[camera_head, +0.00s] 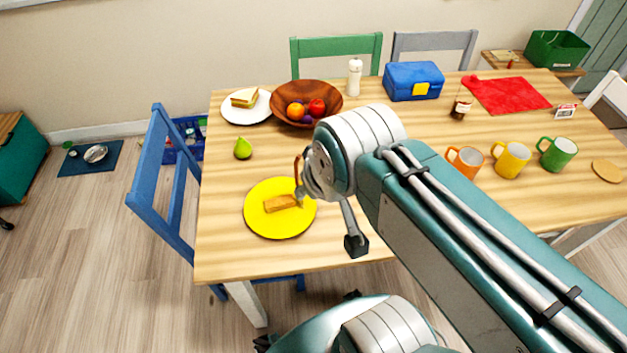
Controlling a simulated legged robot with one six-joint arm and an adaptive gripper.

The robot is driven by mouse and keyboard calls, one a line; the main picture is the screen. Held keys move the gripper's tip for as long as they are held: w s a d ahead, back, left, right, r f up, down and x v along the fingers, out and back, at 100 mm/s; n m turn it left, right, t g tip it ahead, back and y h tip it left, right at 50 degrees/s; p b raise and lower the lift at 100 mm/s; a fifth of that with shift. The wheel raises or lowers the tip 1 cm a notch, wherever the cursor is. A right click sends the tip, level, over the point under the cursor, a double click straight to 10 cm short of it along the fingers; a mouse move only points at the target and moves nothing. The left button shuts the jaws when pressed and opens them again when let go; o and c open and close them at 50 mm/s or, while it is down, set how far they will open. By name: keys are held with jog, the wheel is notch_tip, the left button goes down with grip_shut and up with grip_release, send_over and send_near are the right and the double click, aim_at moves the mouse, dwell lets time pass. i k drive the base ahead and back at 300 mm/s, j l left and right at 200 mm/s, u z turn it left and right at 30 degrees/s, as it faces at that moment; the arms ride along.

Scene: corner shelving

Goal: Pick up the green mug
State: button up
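The green mug (557,153) stands upright on the wooden table at the right, its handle toward the left. It is the rightmost of three mugs in a row, beside the yellow mug (511,159) and the orange mug (465,162). My arm reaches in from the lower right. My gripper (340,210) is at the arm's far end, over the table near the yellow plate, well left of the green mug. The arm hides much of the gripper, and I cannot tell whether it is open or shut. The green mug stands apart from it.
The yellow plate (263,227) holds a piece of food. A pear (243,148), fruit bowl (325,93), white shaker (354,78), blue lunch box (413,81), bottle (461,103) and red cloth (510,95) are on the table. A round coaster (607,171) lies right of the green mug.

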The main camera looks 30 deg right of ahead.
aim_at(555, 158)
jog(key=z, duration=2.5)
jog(key=i+l+u, duration=0.2)
jog(key=u, duration=0.5)
jog(key=i+l+u, duration=0.15)
jog(key=l, duration=0.2)
jog(key=i+l+u, duration=0.15)
jog(key=l, duration=0.25)
jog(key=i+l+u, duration=0.15)
jog(key=l, duration=0.25)
jog(key=i+l+u, duration=0.15)
jog(key=l, duration=0.3)
jog(key=i+l, duration=0.1)
jog(key=l, duration=0.25)
jog(key=i+l, duration=0.1)
jog(key=l, duration=0.3)
